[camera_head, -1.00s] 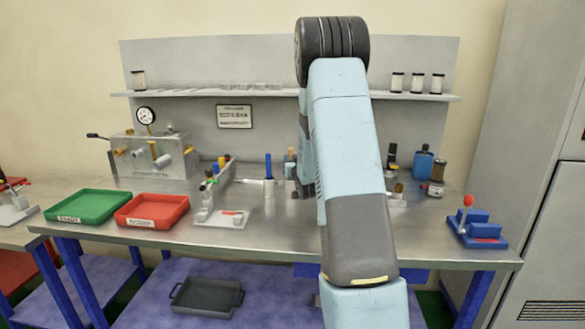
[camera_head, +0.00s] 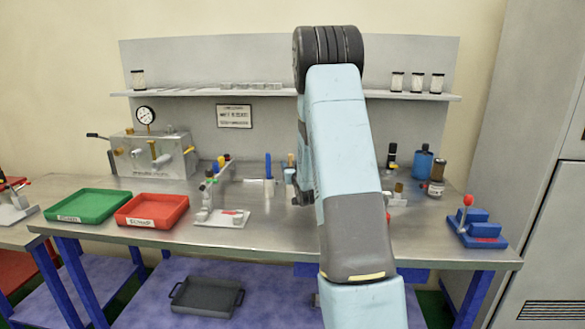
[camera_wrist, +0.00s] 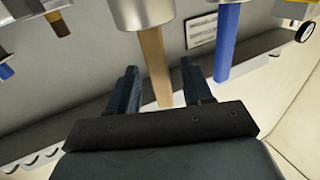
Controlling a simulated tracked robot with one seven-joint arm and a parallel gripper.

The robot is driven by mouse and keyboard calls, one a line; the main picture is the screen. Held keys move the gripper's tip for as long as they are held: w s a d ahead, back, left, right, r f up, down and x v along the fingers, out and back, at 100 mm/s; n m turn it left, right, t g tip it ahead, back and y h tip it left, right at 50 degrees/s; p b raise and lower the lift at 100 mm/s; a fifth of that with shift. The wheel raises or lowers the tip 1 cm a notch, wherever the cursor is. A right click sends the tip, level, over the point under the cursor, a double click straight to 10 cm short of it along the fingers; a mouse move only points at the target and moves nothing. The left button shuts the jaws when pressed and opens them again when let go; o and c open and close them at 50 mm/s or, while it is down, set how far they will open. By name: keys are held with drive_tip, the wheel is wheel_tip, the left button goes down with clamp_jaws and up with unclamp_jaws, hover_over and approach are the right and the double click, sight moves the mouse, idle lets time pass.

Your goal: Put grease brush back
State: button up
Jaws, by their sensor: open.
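A tan handle, which looks like the grease brush (camera_head: 290,160), stands upright in a pale metal cup (camera_head: 290,176) at the back middle of the bench. In the wrist view, which is turned over, the tan handle (camera_wrist: 155,62) comes out of the metal cup (camera_wrist: 142,12). My gripper (camera_wrist: 159,70) is open, with one finger on each side of the handle. I cannot tell whether either finger touches it. In the head view my gripper (camera_head: 302,194) is mostly hidden by my arm, just right of the cup. The bristles are out of sight.
A blue-handled tool (camera_head: 268,166) stands close left of the cup and also shows in the wrist view (camera_wrist: 227,45). A white fixture (camera_head: 222,216), red tray (camera_head: 152,211) and green tray (camera_head: 88,205) lie further left. Bottles (camera_head: 422,162) and a blue lever block (camera_head: 478,230) are right.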

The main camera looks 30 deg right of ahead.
drive_tip(key=shift+r, duration=0.1)
drive_tip(key=v, duration=1.2)
drive_tip(key=s+a+r+g+y, duration=0.2)
drive_tip(key=s+a+r+g, duration=0.4)
drive_tip(key=s+a+r, duration=0.45)
drive_tip(key=s+a+r+g, duration=0.1)
drive_tip(key=s+a+g, duration=0.1)
drive_tip(key=s, duration=0.5)
drive_tip(key=s+a+r+n+g+y, duration=0.1)
drive_tip(key=s+a+g, duration=0.1)
drive_tip(key=s+a, duration=0.3)
drive_tip(key=s+a+r+n+g, duration=0.1)
drive_tip(key=s+a, duration=0.3)
drive_tip(key=s, duration=0.7)
drive_tip(key=shift+r+g+y, duration=0.4)
drive_tip(key=shift+g, duration=0.2)
